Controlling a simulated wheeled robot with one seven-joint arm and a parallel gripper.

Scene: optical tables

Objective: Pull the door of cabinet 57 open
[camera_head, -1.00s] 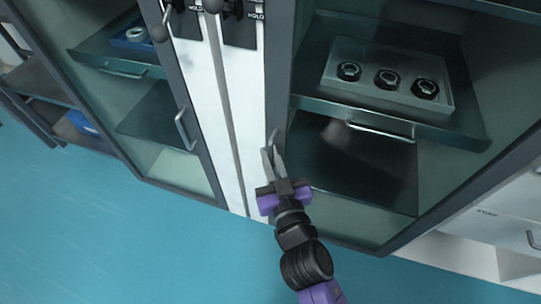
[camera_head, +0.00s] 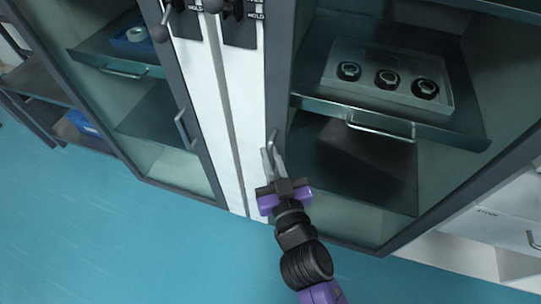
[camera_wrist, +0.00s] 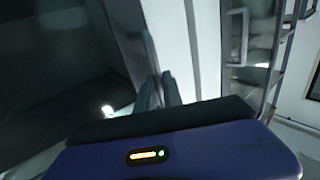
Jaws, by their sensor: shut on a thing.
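The cabinet on the right has a glass door in a dark grey frame (camera_head: 285,85). No number 57 can be read on it. Its upright metal handle (camera_head: 273,138) is on the left frame bar, and it also shows in the wrist view (camera_wrist: 150,48). My gripper (camera_head: 271,158) is at the handle's lower part, its two fingers shut on it. The fingers (camera_wrist: 160,90) point away at the handle in the wrist view and partly hide it. The door looks flush with the cabinet front, with no clear gap.
Behind the glass, a shelf holds a clear case (camera_head: 388,78) with three dark round parts. A second glass cabinet with its own handle (camera_head: 185,130) stands to the left, past white panels (camera_head: 228,110). White drawers (camera_head: 505,225) are at right. The blue floor (camera_head: 120,235) is clear.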

